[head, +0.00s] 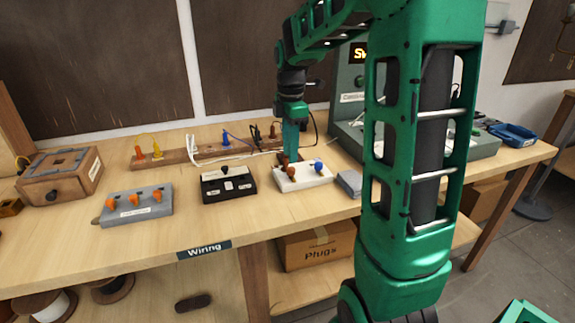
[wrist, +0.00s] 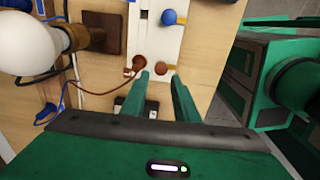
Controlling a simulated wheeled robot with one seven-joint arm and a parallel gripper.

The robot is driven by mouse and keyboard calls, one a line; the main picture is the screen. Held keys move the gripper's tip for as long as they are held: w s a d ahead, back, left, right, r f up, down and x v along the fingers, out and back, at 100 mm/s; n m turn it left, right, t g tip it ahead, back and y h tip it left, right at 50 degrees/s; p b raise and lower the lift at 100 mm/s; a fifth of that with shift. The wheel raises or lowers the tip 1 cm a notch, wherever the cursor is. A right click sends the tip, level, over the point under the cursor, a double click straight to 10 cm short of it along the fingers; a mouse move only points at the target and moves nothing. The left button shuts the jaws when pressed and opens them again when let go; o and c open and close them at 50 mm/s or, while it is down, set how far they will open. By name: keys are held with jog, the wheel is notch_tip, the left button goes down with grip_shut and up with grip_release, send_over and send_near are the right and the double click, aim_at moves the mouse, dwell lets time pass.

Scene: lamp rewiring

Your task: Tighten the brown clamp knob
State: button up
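The white terminal block (head: 305,180) sits on the bench and also shows in the wrist view (wrist: 155,38). It carries a blue knob (head: 318,165), seen in the wrist view too (wrist: 169,17). A brown knob (head: 291,171) is at its near left; a small brown round top (wrist: 160,68) shows between my fingertips in the wrist view. A larger reddish-brown piece (wrist: 139,62) is beside the left fingertip, with a brown wire (wrist: 88,92) reaching it. My gripper (wrist: 160,76) points down with fingers apart; contact with the knob cannot be told. In the head view my gripper (head: 291,152) is over the block's left end.
A black block (head: 228,185) and a grey block with orange knobs (head: 136,204) stand to the left. A small grey block (head: 349,183) is close on the right. A bulb (wrist: 28,42) and wires lie near my gripper. Bare bench lies in front.

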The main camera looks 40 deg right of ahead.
aim_at(290, 168)
jog(key=shift+f, duration=2.65)
jog(key=shift+c, duration=0.7)
grip_shut()
